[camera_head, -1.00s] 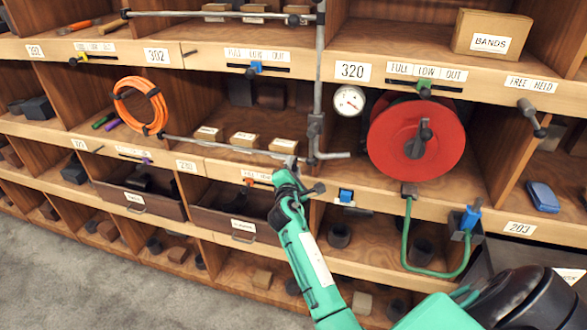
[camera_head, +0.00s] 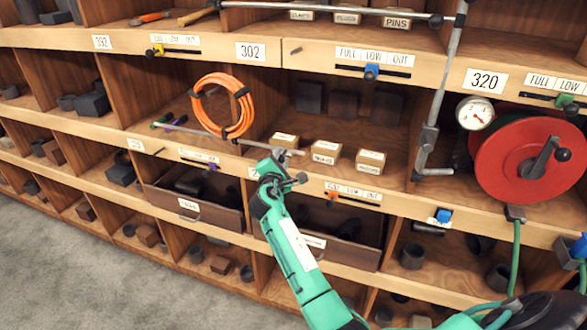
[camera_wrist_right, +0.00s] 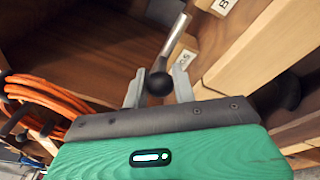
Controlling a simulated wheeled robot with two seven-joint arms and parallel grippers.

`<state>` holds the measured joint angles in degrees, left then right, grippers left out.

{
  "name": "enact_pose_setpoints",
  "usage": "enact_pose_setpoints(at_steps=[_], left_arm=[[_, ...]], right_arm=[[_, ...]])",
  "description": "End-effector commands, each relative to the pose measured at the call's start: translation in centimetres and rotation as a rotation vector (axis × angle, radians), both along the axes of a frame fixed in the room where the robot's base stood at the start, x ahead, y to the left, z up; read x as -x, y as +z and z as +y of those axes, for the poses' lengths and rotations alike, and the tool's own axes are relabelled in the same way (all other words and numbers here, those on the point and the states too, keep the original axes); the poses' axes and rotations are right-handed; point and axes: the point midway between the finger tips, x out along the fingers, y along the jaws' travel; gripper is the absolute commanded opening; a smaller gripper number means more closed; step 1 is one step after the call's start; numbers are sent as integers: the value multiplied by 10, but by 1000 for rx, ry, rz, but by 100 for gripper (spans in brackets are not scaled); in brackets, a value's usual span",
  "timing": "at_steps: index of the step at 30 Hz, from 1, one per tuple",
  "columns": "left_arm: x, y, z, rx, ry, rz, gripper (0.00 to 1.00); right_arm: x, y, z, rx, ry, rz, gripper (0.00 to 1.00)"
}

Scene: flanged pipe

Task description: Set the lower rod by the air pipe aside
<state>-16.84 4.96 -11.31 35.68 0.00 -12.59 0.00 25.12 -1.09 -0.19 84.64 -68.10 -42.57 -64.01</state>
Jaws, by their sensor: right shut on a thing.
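The lower rod (camera_head: 205,133) is a thin grey bar running along the front of the middle shelf and across the orange coil. Its right end is at my right gripper (camera_head: 280,157), apart from the air pipe. In the right wrist view the rod (camera_wrist_right: 177,32) ends in a dark round knob (camera_wrist_right: 160,84) between the fingers of my right gripper (camera_wrist_right: 157,80), which is shut on that end. The air pipe (camera_head: 430,135) is a grey upright tube with a bent lower end, to the right. My left gripper is out of view.
An orange coil (camera_head: 197,105) hangs left of my gripper. Small labelled boxes (camera_head: 326,152) stand on the shelf just right of it. A round gauge (camera_head: 475,113) and a red hose reel (camera_head: 510,165) are further right. An upper rod (camera_head: 350,12) runs along the shelf above.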

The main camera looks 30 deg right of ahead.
Motion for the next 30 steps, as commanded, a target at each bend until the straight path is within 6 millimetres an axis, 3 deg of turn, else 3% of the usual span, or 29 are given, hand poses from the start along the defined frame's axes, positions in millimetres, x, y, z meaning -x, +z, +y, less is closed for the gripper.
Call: enact_pose_setpoints(at_steps=[1, 3, 12, 19, 30], left_arm=[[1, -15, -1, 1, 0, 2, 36], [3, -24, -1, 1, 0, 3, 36], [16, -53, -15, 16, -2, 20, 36], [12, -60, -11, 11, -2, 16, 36], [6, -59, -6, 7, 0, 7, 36]], right_arm=[[-10, -7, 9, 0, 3, 0, 0], [-23, -7, 20, 0, 3, 0, 0], [-63, -6, 54, -1, 1, 2, 0], [-75, -4, 65, -1, 2, 3, 0], [-77, -3, 66, -1, 1, 3, 0]])
